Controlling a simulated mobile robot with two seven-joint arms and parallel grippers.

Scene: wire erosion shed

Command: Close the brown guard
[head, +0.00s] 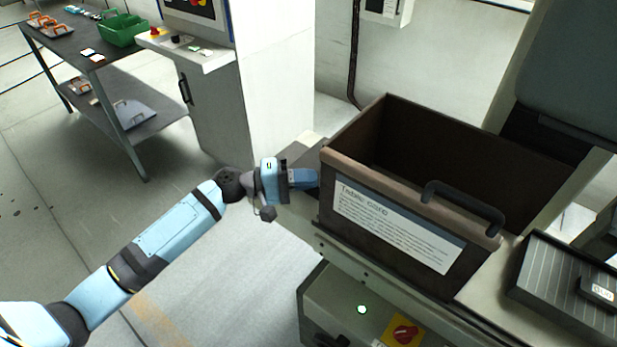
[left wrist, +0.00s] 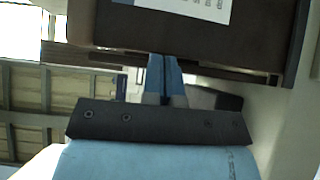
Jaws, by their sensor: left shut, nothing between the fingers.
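The brown guard (head: 480,263) is an open-topped, box-like cover with a white label and a black bar handle (head: 463,204) on its top front edge, standing on the machine at centre right in the head view. In the left wrist view the guard (left wrist: 265,42) fills the top, with part of its label showing. My left gripper (head: 316,178) is at the guard's left front corner, shut and empty; its blue fingers (left wrist: 162,75) show together in the wrist view. I cannot tell whether the fingertips touch the guard. My right gripper is not in view.
A grey ribbed block (head: 565,285) sits right of the guard. A control cabinet (head: 216,110) and a workbench (head: 85,50) with a green crate (head: 121,30) stand at the left. Floor is clear between.

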